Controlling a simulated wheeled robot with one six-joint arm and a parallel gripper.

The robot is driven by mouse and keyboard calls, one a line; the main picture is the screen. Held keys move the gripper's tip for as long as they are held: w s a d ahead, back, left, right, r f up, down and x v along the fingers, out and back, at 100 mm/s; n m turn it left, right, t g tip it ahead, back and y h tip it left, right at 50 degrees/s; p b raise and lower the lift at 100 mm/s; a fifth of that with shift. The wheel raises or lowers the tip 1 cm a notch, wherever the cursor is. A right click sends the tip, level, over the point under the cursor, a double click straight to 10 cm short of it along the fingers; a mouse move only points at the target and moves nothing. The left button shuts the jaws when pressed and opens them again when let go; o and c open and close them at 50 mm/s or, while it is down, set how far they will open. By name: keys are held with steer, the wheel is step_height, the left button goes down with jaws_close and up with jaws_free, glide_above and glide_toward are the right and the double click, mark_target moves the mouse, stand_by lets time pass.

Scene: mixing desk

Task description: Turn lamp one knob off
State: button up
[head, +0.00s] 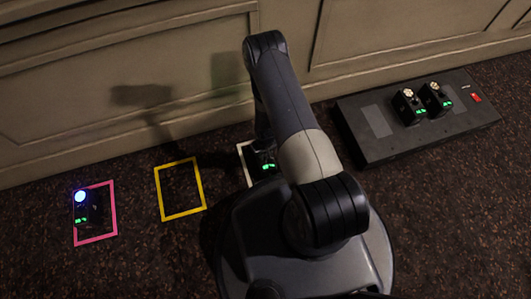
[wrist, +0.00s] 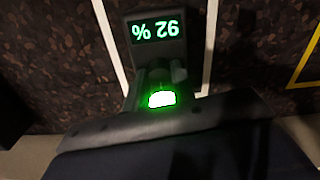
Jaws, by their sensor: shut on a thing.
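A small black knob unit stands in the white frame (head: 243,165), with its green display (head: 268,166) lit. In the wrist view the display (wrist: 157,30) shows upside down and seems to read 92 %. My gripper (wrist: 160,82) is shut on the dark knob of this unit, right beside the display. A bright green-white light (wrist: 162,98) glows at the knob. In the head view my arm hides the knob and most of the gripper. No label shows which unit is lamp one.
Another unit (head: 82,205) with a glowing blue-white top stands in a pink frame (head: 113,208) at left. A yellow frame (head: 159,194) is empty. At right, a black panel (head: 365,150) bears two units with pale knobs (head: 407,92) and a red switch (head: 476,98). A panelled wall runs behind.

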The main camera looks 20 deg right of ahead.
steer(key=shift+f+n+b, duration=0.1)
steer(key=shift+n+b, duration=0.25)
steer(key=shift+n, duration=0.05)
steer(key=shift+c, duration=0.5)
steer(key=n+b, duration=0.2)
steer(key=n, duration=0.1)
steer(key=n+b, duration=0.2)
steer(key=n, duration=0.2)
steer(key=n+b, duration=0.2)
steer(key=n, duration=0.2)
steer(key=shift+n, duration=0.4)
steer(key=shift+n+b, duration=0.45)
steer(key=shift+n, duration=1.25)
steer(key=o, duration=1)
